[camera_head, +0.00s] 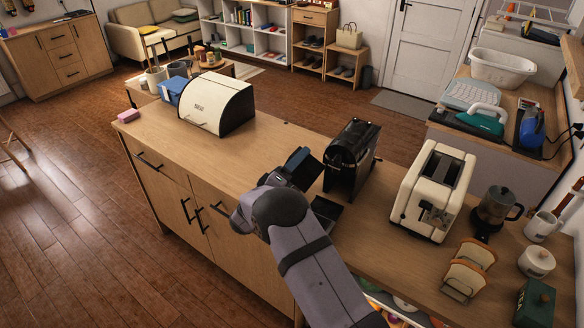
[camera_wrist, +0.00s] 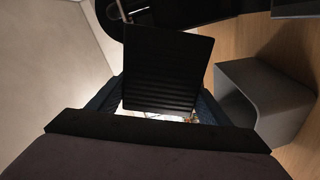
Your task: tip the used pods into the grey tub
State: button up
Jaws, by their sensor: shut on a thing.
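My gripper (camera_head: 298,170) is shut on a dark container (camera_head: 306,164), held above the counter just left of the black coffee machine (camera_head: 350,158). In the wrist view the container's black ribbed face (camera_wrist: 167,68) fills the space between my fingers (camera_wrist: 160,104). I cannot see whether pods are inside it. A smooth grey hollow-looking object (camera_wrist: 262,92) is to its right in the wrist view, apart from it; I cannot tell whether this is the grey tub. No grey tub is clearly visible in the head view, where my arm hides part of the counter.
A black flat part (camera_head: 326,212) lies before the coffee machine. A cream toaster (camera_head: 432,190), a toast rack (camera_head: 468,270) and a moka pot (camera_head: 494,210) stand to the right. A bread box (camera_head: 217,103) and blue box (camera_head: 171,90) stand far left. The counter (camera_head: 255,150) between is clear.

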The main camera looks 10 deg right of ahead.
jog(key=m+b, duration=0.1)
jog(key=m, duration=0.1)
jog(key=m+b, duration=0.1)
jog(key=m, duration=0.1)
jog(key=m+b, duration=0.1)
jog(key=m, duration=0.1)
jog(key=shift+s+d+r+b, duration=0.35)
jog(key=shift+d+r, duration=0.05)
jog(key=m+b, duration=0.1)
jog(key=m, duration=0.1)
jog(key=m+b, duration=0.1)
jog(key=b, duration=0.1)
jog(key=shift+w+a+f+m, duration=0.1)
jog(key=shift+a+m, duration=0.05)
jog(key=shift+m, duration=0.25)
jog(key=shift+w+a+r+m+b, duration=0.1)
jog(key=shift+r+m+b, duration=0.05)
jog(key=shift+m+b, duration=0.65)
jog(key=shift+r+m+b, duration=0.1)
jog(key=shift+m+b, duration=0.6)
jog(key=shift+m, duration=0.1)
jog(key=shift+r, duration=0.15)
